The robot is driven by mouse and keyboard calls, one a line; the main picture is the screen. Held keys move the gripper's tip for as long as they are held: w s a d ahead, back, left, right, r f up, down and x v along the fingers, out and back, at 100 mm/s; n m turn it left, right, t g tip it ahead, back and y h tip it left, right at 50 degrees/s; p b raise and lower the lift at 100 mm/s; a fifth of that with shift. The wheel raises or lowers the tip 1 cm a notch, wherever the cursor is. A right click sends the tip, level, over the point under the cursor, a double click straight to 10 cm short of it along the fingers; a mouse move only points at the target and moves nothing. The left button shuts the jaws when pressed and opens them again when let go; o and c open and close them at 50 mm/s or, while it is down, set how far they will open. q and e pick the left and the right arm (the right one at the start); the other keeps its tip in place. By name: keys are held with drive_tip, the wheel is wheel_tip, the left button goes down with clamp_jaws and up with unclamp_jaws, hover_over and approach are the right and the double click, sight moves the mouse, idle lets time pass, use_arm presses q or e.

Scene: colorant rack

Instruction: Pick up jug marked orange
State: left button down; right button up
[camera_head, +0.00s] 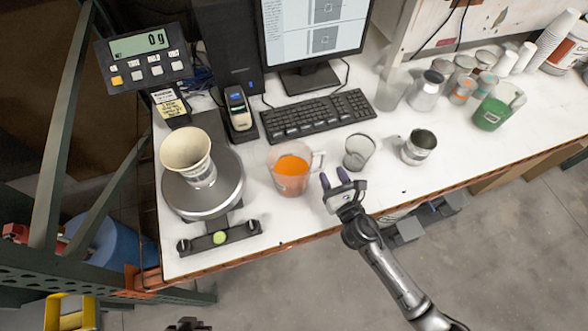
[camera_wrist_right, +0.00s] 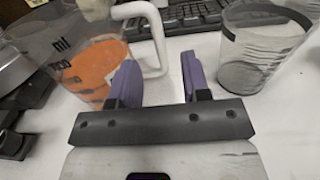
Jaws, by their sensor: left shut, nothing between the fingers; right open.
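The clear jug with orange contents (camera_head: 290,170) stands upright on the white table, right of the scale, with its handle toward the right. In the right wrist view the jug (camera_wrist_right: 92,68) is at left, and its pale handle (camera_wrist_right: 158,48) shows between and just beyond my fingers. My right gripper (camera_head: 334,180) is open and empty, beside the handle at the table's front; it also shows in the right wrist view (camera_wrist_right: 156,68). Contact with the handle cannot be told. My left gripper (camera_head: 188,324) is shut and empty, low at the bottom edge, mostly cut off.
An empty clear cup (camera_head: 360,152) and a metal can (camera_head: 419,147) stand to the right of the jug. A scale (camera_head: 227,185) with a cream-coloured cup (camera_head: 187,155) is to the left. A keyboard (camera_head: 318,115) lies behind. A jug with green contents (camera_head: 492,112) stands further right.

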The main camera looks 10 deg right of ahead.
sight(324, 160)
drive_tip(key=shift+w+a, duration=0.2)
drive_tip(key=shift+w, duration=0.85)
drive_tip(key=shift+w+a, duration=0.15)
drive_tip(key=shift+w, duration=0.95)
drive_tip(key=shift+w+a, duration=0.2)
drive_tip(key=shift+w, duration=0.85)
clamp_jaws()
